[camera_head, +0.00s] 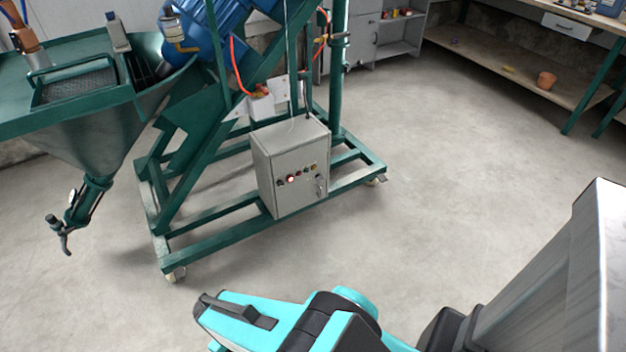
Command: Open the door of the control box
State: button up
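The control box (265,172) is a grey box low on the green machine frame, near the picture's middle. Its door (297,197) faces me and looks shut. Several small buttons and lamps, one of them red (291,178), sit on the door. A small metal handle or latch (320,187) sits near its right edge. My arm's cyan and black end (240,315) shows at the bottom, well in front of the box and apart from it. I cannot make out its fingers or whether they are open.
The green frame (215,233) surrounds the box's base on castors. A green hopper (85,135) with a hanging nozzle stands at left, and a blue motor (225,35) above. A workbench (525,75) stands at the back right. The concrete floor (460,180) is clear before and right of the box.

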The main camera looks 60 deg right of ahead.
aim_at(305, 189)
jog(key=u, duration=0.7)
jog(key=k, duration=0.15)
jog(key=z, duration=2.45)
jog(key=k, duration=0.9)
jog(key=u, duration=0.2)
jog(key=i, duration=0.65)
jog(key=z, duration=0.05)
